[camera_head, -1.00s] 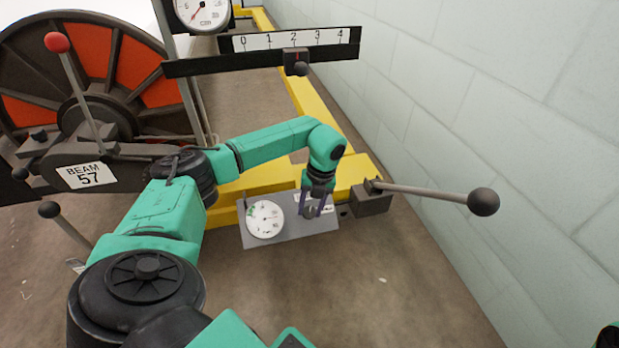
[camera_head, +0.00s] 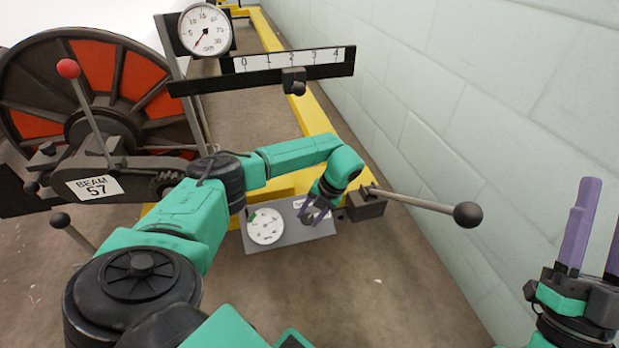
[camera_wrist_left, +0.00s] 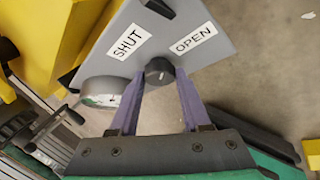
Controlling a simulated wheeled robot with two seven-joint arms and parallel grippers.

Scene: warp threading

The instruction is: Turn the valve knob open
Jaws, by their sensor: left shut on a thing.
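The valve knob (camera_wrist_left: 159,71) is dark and round with a small white mark, on a grey panel (camera_wrist_left: 207,15). The panel carries a SHUT label (camera_wrist_left: 128,42) to the knob's left and an OPEN label (camera_wrist_left: 193,38) to its right in the left wrist view. My left gripper (camera_head: 314,213) is shut on the knob, its purple fingers on either side of it. In the head view the fingers largely hide the knob. My right gripper (camera_head: 598,195) is at the right edge, fingers pointing up, apart and empty.
A white round gauge (camera_head: 265,226) sits on the panel left of the knob. A lever with a black ball (camera_head: 467,215) sticks out to the right. A yellow frame (camera_head: 318,120) runs behind, beside a block wall (camera_head: 480,110). The floor in front is clear.

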